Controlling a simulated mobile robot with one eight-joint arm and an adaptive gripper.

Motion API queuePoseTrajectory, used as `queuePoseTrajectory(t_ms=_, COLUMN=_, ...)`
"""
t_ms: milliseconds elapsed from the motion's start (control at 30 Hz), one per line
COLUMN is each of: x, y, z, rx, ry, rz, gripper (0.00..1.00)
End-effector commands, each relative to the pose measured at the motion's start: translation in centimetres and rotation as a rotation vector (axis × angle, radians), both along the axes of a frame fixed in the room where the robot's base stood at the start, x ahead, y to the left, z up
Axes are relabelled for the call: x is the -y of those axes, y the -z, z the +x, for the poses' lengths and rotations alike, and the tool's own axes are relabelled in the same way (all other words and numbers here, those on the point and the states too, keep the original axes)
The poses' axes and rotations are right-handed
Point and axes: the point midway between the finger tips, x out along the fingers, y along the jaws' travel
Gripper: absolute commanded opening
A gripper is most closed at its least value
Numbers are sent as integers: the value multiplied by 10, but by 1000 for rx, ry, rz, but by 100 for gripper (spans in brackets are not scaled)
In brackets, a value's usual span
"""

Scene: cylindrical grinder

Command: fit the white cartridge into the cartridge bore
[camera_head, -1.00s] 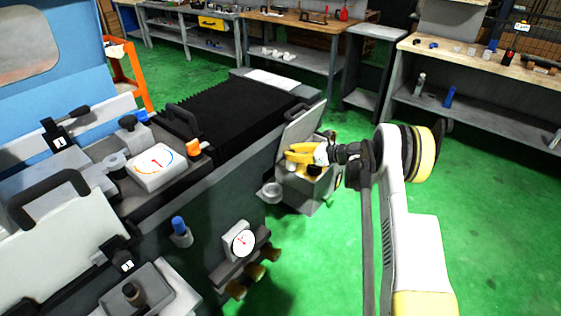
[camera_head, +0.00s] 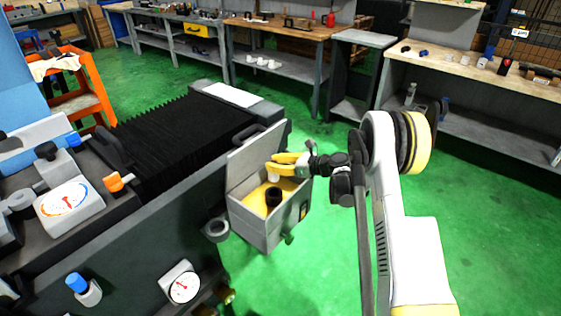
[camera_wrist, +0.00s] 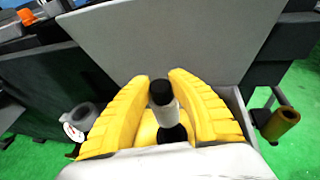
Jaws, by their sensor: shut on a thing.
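My gripper (camera_head: 287,160) is over the open grey box on the machine's side. It is shut on the white cartridge (camera_head: 273,177), which hangs roughly upright below the yellow fingers. In the wrist view the cartridge (camera_wrist: 171,114) has a black top and stands between the two fingers (camera_wrist: 163,88). A dark round collar (camera_head: 273,196), which looks like the cartridge bore, stands on the box's yellow floor just below the cartridge. It also shows at the cartridge's lower end in the wrist view (camera_wrist: 172,134). Whether the cartridge touches or enters it I cannot tell.
The grey box (camera_head: 252,229) has its lid (camera_head: 250,155) raised on the machine side, behind the fingers. A grey ring-shaped cup (camera_head: 216,229) and a dial gauge (camera_head: 184,287) are on the machine to the left. Green floor lies open to the right.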

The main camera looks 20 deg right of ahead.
Motion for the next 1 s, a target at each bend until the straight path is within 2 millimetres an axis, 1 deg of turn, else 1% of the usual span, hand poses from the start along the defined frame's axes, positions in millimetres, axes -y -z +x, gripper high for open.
queuePoseTrajectory(t_ms=567, x=-1, y=2, z=-1, rx=-1, ry=-12, rz=1, gripper=0)
queuePoseTrajectory(t_ms=667, x=-2, y=8, z=-1, rx=-1, ry=-13, rz=1, gripper=0)
queuePoseTrajectory(t_ms=1000, x=-2, y=40, z=-1, rx=-1, ry=-13, rz=1, gripper=0)
